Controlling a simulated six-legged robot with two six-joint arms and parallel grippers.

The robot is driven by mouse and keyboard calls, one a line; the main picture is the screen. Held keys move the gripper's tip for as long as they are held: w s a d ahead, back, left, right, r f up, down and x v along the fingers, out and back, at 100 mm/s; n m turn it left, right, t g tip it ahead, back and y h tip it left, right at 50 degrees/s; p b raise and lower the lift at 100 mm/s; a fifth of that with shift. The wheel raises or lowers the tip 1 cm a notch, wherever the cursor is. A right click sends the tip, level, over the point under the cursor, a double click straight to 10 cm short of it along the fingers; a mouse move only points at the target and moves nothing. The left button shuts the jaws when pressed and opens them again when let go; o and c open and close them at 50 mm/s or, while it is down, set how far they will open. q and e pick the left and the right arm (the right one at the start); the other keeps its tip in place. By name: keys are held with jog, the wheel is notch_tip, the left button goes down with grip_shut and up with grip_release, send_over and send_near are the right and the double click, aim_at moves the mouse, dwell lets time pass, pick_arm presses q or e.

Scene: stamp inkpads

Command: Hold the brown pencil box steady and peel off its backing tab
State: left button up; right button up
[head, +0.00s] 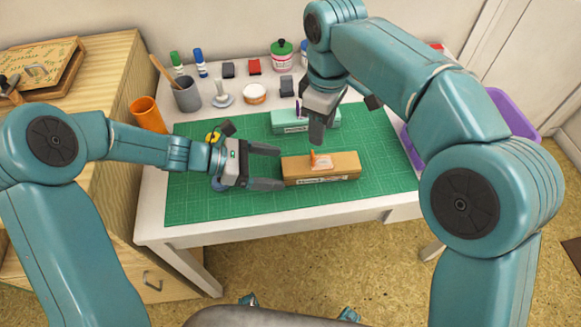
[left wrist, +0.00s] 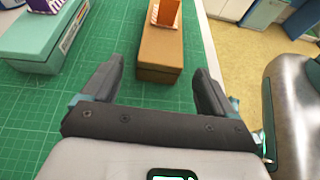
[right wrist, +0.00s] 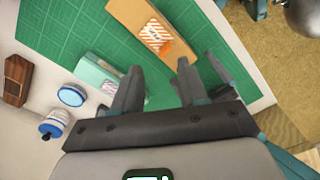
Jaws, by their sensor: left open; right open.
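The brown pencil box (head: 345,166) lies lengthwise on the green cutting mat (head: 230,198). An orange tab (head: 314,157) stands up from a pale label on its top. My left gripper (head: 265,167) is open at the box's left end, and its fingers are apart from the box. In the left wrist view the box (left wrist: 162,58) lies ahead, between and beyond the open fingers. My right gripper (head: 345,119) is open above and behind the box. In the right wrist view the box (right wrist: 130,15) and its orange tab (right wrist: 166,46) lie beyond the fingers.
A mint pencil box (head: 328,121) lies behind the brown one. A grey cup (head: 187,96), an orange cup (head: 147,114), a stamp (head: 222,96), inkpads and bottles line the table's back and left. A purple bin (head: 513,115) is at right. The mat's front strip is clear.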

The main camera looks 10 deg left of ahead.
aim_at(291, 170)
pick_arm(q)
jog(key=x, duration=0.5)
jog(key=shift+d, duration=0.15)
